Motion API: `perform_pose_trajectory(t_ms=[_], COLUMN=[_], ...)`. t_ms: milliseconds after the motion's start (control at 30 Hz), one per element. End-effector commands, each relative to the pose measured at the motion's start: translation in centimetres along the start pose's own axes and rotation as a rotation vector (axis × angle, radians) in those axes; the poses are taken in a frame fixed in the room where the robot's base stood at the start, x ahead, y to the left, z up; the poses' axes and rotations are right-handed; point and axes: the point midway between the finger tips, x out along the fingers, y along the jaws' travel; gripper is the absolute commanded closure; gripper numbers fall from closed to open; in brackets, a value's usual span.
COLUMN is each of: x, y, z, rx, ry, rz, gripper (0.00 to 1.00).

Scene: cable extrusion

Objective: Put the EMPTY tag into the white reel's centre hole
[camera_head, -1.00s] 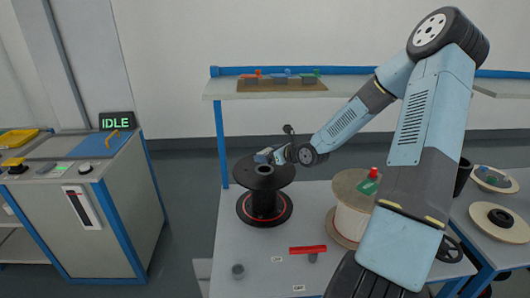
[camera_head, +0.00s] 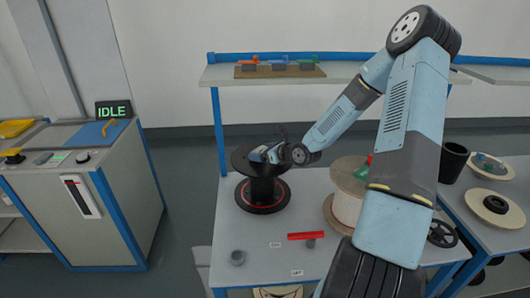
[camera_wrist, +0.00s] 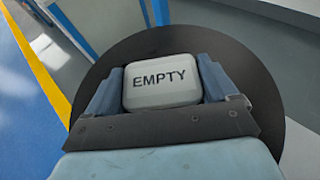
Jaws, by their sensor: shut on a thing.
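My gripper (camera_wrist: 160,84) is shut on the pale grey EMPTY tag (camera_wrist: 161,78), with one blue finger on each side of it. In the head view my gripper (camera_head: 267,154) is over the top flange of the black reel (camera_head: 263,188), near its middle, and hides the centre hole. Whether the tag touches the reel I cannot tell. The white reel (camera_head: 346,208), with a pale wooden top flange, stands upright to the right. My arm hides part of it and its centre hole.
A shelf (camera_head: 350,73) with several coloured pieces is above the back. A black cup (camera_head: 452,162) and flat reels (camera_head: 495,208) are at the right. An IDLE machine (camera_head: 75,215) stands left.

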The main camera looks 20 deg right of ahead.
Motion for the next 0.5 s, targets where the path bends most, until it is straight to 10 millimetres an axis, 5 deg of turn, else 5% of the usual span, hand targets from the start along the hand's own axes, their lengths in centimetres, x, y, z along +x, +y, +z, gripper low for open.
perform_pose_trajectory(t_ms=[500], x=[-0.42], y=[0.08], z=[-1.16], rx=[0.012], ry=[0.021], rz=[0.002], gripper=[0.43])
